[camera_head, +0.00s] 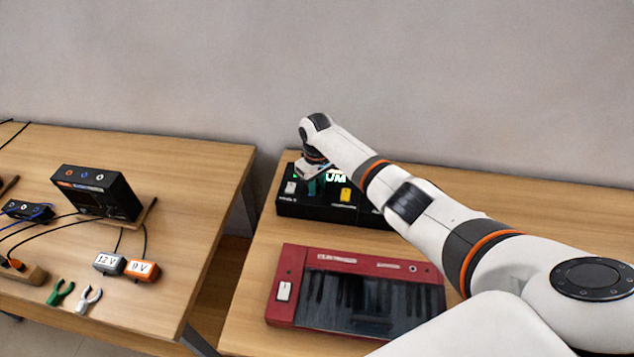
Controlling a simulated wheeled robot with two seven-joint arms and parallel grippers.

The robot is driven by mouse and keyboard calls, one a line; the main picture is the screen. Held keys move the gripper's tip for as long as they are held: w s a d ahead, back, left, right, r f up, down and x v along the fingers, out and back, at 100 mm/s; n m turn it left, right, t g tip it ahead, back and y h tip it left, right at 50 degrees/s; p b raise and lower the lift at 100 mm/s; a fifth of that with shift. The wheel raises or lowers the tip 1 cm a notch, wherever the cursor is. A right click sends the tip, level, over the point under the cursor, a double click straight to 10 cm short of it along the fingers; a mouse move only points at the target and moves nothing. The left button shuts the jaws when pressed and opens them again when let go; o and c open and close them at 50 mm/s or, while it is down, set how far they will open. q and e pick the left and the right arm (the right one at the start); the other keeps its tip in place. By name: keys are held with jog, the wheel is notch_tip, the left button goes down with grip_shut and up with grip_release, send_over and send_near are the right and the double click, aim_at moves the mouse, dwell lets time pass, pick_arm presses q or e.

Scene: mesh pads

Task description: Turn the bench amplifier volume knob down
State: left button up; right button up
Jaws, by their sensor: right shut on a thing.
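The bench amplifier (318,212) is a black box with a lit green display, white and yellow controls on its face, on the right table. Only the letters "UM" of the display show. My right gripper (313,186) reaches down onto the top of the amplifier, left of the display. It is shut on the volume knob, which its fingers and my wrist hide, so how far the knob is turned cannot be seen. My right arm covers the amplifier's right end. My left gripper is not in view.
A red keyboard device (285,313) lies in front of the amplifier. On the left table stand a black box (120,196), two power adapters marked 12 V (109,263) and 9 V (142,271), cables and small pliers (88,299). A gap separates the tables.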

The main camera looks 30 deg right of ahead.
aim_at(317, 186)
jog(key=n, duration=0.5)
jog(key=shift+n, duration=0.3)
jog(key=n, duration=0.6)
jog(key=n+b, duration=0.1)
jog(key=n, duration=0.4)
jog(key=shift+n, duration=0.4)
jog(key=n+b, duration=0.1)
jog(key=n, duration=0.4)
jog(key=shift+w+n, duration=0.1)
jog(key=shift+n, duration=0.3)
jog(key=o, duration=1)
notch_tip(317, 186, up, 12)
jog(key=b, duration=0.2)
